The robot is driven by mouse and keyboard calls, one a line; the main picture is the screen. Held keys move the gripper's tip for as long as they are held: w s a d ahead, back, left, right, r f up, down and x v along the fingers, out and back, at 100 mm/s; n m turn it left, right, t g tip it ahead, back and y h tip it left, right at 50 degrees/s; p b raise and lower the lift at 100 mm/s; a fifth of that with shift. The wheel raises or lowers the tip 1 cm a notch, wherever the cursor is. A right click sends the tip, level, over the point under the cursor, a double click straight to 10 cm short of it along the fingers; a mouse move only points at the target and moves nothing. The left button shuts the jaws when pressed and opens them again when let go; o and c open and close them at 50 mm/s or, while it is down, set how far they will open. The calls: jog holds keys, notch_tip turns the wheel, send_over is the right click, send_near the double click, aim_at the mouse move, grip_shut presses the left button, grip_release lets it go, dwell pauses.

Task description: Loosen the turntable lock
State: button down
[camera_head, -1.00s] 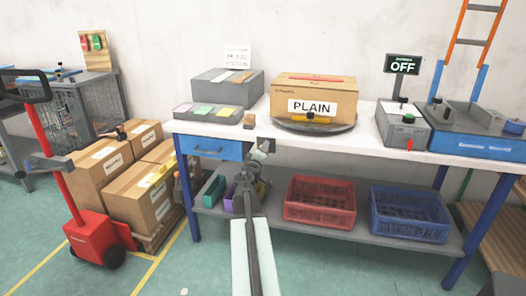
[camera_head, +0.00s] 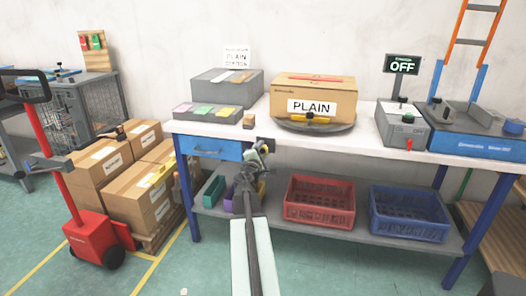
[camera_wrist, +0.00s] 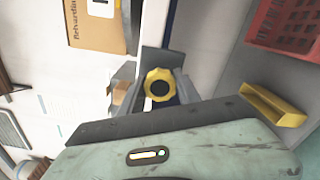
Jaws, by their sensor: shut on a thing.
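In the wrist view a yellow scalloped knob (camera_wrist: 159,84) with a black centre sits between the grey fingers of my gripper (camera_wrist: 160,92), which is shut on it. In the head view my gripper (camera_head: 262,149) is at the table's front edge, by a dark bracket (camera_head: 265,145); the knob is hidden there by the gripper. The round grey turntable (camera_head: 345,127) stands on the table to the right of my gripper. It bears a cardboard box (camera_head: 340,92) labelled PLAIN, with a yellow handle-like part (camera_head: 318,120) at its front.
The white worktable (camera_head: 365,140) has a blue drawer (camera_head: 208,149) left of my arm. A red crate (camera_head: 320,217) and a blue crate (camera_head: 410,228) stand on the lower shelf. A grey box with a red lever (camera_head: 409,143) is on the right. Stacked cartons (camera_head: 135,205) stand left.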

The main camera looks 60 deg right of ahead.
jog(key=shift+w+a+n, duration=0.1)
jog(key=shift+n, duration=0.6)
jog(key=c, duration=0.9)
grip_release()
jog(key=shift+o, duration=0.2)
jog(key=v, duration=0.7)
jog(key=shift+a, duration=0.35)
